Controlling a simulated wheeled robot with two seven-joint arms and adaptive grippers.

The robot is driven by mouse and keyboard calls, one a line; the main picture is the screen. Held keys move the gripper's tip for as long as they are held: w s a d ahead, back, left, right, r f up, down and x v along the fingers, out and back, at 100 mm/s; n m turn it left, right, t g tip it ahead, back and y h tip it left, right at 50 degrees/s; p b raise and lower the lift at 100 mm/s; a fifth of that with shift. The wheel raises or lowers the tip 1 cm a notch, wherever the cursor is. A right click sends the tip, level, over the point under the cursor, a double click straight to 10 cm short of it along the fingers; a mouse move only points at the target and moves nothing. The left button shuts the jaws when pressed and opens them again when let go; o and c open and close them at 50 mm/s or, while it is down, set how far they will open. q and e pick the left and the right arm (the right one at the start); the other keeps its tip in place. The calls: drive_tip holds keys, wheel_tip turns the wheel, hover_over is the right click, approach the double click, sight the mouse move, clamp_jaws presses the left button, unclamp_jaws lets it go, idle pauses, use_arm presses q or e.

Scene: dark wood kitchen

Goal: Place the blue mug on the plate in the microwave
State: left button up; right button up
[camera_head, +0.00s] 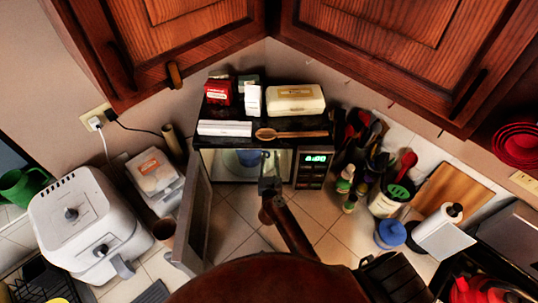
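The microwave (312,180) stands at the back of the counter under the cabinets, its lit clock at the right of its front. Its door (192,222) is swung open to the left. The blue mug (248,157) is inside the lit cavity, near its middle. The plate under it is too small and dim to make out. My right gripper (268,178) is at the microwave opening, just in front of and slightly right of the mug. Its fingers are too small and dark to tell whether they are open or touch the mug.
Boxes and a wooden spoon (290,134) lie on the microwave. A white air fryer (85,222) stands left of the open door. Utensils, a blue-lidded jar (390,234) and a paper towel roll (440,222) stand to the right. Tiled counter before the microwave is partly clear.

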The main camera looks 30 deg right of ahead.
drive_tip(key=b+v, duration=0.1)
drive_tip(key=v, duration=0.9)
drive_tip(key=shift+r, duration=0.1)
drive_tip(key=shift+w+a, duration=0.1)
